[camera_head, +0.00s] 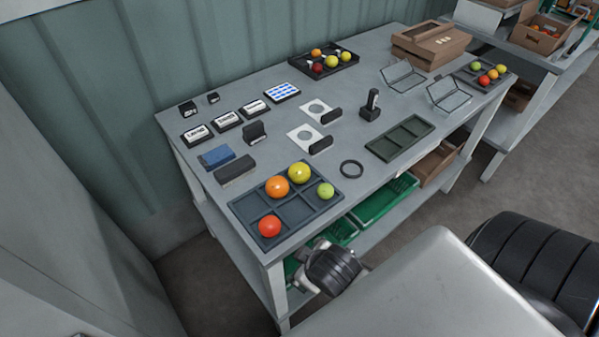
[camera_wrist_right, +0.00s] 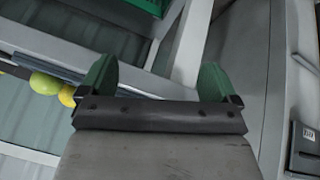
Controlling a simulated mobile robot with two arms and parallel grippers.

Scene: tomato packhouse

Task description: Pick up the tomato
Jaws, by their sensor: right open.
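A dark compartment tray (camera_head: 299,210) at the table's front corner holds a red tomato (camera_head: 269,226), an orange tomato (camera_head: 277,187), a yellow tomato (camera_head: 300,173) and a green tomato (camera_head: 325,190), apart from each other. My right gripper (camera_wrist_right: 158,78) is open in the right wrist view, its two green fingers spread with nothing between them. It is away from the tomatoes. A yellow-green tomato (camera_wrist_right: 45,83) and a yellow tomato (camera_wrist_right: 67,95) show at the left of that view. No left gripper shows. The right fingers cannot be made out in the head view.
A second tray (camera_head: 323,66) of tomatoes stands at the back, and a third (camera_head: 485,77) at the right. Green crates (camera_head: 385,200) sit on the shelf below.

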